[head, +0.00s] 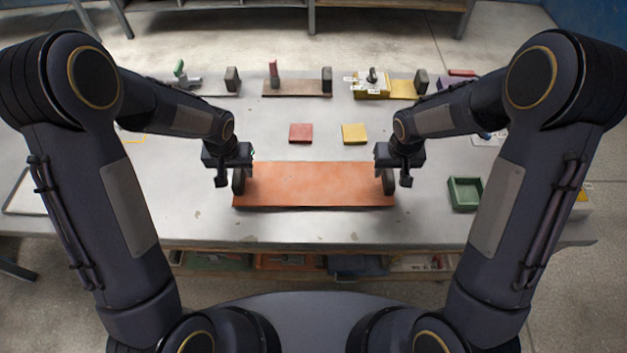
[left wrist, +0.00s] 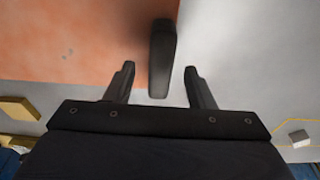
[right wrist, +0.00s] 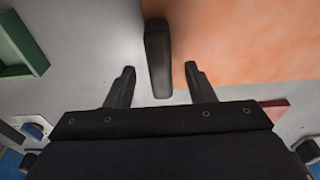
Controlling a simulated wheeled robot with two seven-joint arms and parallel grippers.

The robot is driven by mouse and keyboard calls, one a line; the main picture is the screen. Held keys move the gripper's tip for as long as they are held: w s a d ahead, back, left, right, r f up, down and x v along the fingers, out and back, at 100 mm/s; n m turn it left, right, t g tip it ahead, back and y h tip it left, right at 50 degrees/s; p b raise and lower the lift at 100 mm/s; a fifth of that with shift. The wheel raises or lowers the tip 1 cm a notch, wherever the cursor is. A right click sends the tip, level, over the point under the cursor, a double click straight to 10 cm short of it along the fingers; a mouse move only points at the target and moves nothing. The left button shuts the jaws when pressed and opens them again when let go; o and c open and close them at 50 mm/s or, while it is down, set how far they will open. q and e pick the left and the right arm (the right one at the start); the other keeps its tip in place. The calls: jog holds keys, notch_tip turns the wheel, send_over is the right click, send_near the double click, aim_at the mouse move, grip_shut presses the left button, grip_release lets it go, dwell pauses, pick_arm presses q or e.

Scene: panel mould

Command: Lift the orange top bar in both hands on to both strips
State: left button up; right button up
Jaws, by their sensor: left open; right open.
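The orange top bar (head: 315,184) lies flat near the front of the table, a wide plate with a dark upright grip at each end. My left gripper (head: 232,177) is open at its left end. In the left wrist view the left grip (left wrist: 162,50) stands between the spread fingers, with gaps on both sides. My right gripper (head: 393,177) is open at the right end. In the right wrist view the right grip (right wrist: 158,50) stands between its open fingers, also with gaps. I cannot tell for certain which pieces are the strips.
A red square (head: 301,133) and a yellow square (head: 354,133) lie behind the bar. A brown bar (head: 295,88) and a yellow bar (head: 402,89) lie at the back, with tools nearby. A green tray (head: 465,193) stands at right. The table between is mostly clear.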

pick_arm(q)
jog(key=shift+w+f, duration=0.1)
jog(key=shift+f, duration=0.95)
pick_arm(e)
jog(key=shift+w+f, duration=0.1)
jog(key=shift+f, duration=0.95)
pick_arm(q)
grip_shut()
pick_arm(e)
grip_shut()
pick_arm(q)
jog(key=shift+r, duration=0.1)
pick_arm(e)
jog(key=shift+r, duration=0.1)
